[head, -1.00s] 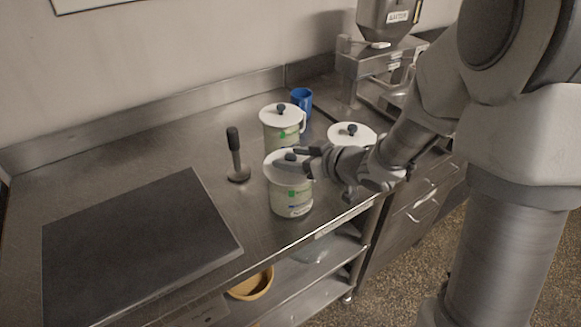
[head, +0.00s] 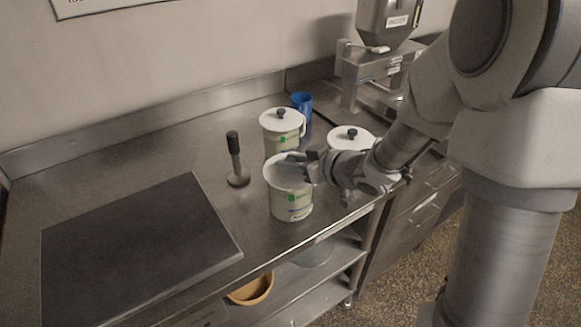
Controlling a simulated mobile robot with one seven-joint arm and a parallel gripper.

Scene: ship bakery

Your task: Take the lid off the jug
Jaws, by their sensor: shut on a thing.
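Three pale jugs with white lids and dark knobs stand on the steel counter. The front jug (head: 291,205) has a green label, and its white lid (head: 281,175) is on top. My gripper (head: 297,161) is over this lid, coming from the right, and is shut on the lid's knob. The fingers hide the knob. I cannot tell whether the lid is seated or slightly raised. The back jug (head: 283,142) and the right jug (head: 351,137) have their lids on, and my arm partly covers the right one.
A blue cup (head: 302,103) stands behind the jugs. A tamper-like tool (head: 235,160) stands left of the front jug. A dark flat board (head: 135,255) fills the left of the counter (head: 130,150). A steel machine (head: 375,65) stands at the back right. A yellow bowl (head: 251,290) sits below.

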